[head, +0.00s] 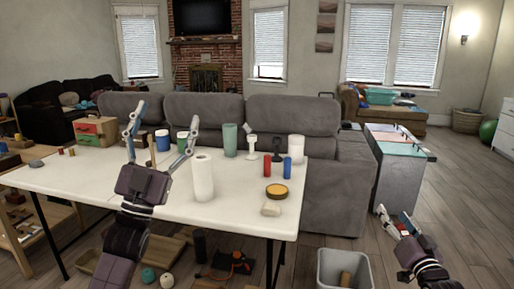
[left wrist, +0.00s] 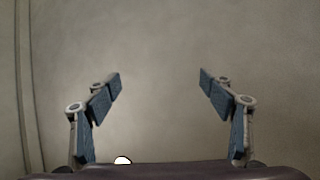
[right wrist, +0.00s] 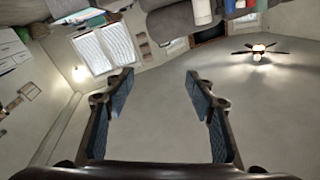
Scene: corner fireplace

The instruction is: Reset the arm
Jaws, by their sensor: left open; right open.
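My left gripper (head: 163,132) is raised in front of the white table (head: 120,175), its fingers pointing up and spread wide. My right gripper (head: 396,220) is low at the right, beyond the table's right end, over the floor. In the right wrist view the right gripper (right wrist: 160,85) is open and empty, with the ceiling behind it.
A grey bin (head: 330,270) stands near my right arm. A sofa (head: 335,200) is behind the table.

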